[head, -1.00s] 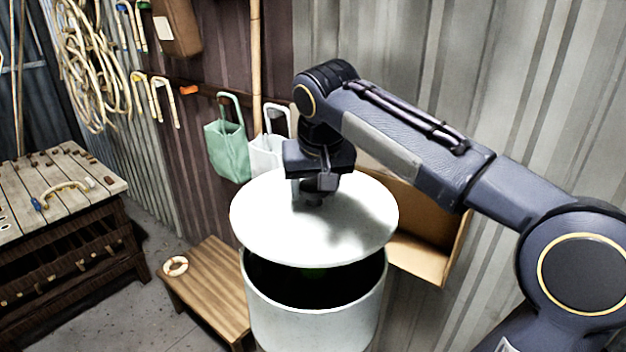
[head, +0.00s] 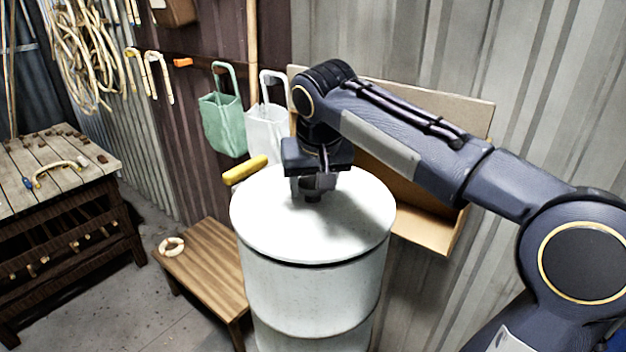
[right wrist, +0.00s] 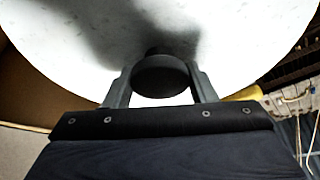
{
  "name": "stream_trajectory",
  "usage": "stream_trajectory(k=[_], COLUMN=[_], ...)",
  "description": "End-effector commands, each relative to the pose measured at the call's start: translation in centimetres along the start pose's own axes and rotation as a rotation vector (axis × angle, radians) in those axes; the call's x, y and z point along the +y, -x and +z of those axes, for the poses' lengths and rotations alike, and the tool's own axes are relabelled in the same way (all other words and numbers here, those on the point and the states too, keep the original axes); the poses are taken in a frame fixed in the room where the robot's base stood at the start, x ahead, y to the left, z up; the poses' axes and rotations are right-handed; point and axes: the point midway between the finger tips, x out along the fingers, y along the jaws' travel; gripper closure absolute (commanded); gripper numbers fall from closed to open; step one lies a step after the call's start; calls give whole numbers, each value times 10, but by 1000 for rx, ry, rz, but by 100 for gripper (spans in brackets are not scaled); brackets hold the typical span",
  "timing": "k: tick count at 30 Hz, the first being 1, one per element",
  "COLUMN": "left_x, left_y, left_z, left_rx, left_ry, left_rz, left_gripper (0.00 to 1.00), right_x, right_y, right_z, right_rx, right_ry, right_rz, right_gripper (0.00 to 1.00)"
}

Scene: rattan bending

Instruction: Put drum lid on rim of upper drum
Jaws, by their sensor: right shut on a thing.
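The drum lid (head: 290,232) is a round white disc with a dark knob at its middle. It lies over the mouth of the upper drum (head: 310,295), a pale cylinder, with a thin dark line between lid and drum at the front. I cannot tell whether it rests fully on the rim. My right gripper (head: 312,192) is above the lid's middle, shut on the lid's knob. In the right wrist view the fingers stand on either side of the dark round knob (right wrist: 161,76). My left gripper is not in view.
A yellow-handled thing (head: 245,170) shows behind the lid's left edge. An open cardboard box (head: 425,230) stands behind the drum. A wooden bench (head: 208,265) with a small ring stands left of it, and a workbench (head: 60,165) is further left. Green (head: 222,122) and white bags hang behind.

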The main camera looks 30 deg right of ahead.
Motion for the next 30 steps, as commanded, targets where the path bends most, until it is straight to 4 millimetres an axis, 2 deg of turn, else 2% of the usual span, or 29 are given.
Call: stream_trajectory(k=[11, 12, 18, 26, 30], left_x=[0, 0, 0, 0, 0], left_y=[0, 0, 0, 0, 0], left_z=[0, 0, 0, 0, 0], left_rx=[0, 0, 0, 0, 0], left_ry=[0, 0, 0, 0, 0], left_rz=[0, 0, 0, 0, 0], left_gripper=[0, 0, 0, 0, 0], right_x=[0, 0, 0, 0, 0], right_y=[2, 2, 1, 0, 14], right_z=[-1, -1, 0, 0, -1], right_rx=[3, 3, 2, -2, 2], right_ry=[0, 0, 0, 1, 1], right_rz=[-1, -1, 0, 1, -1], right_gripper=[92, 47, 23, 23, 23])
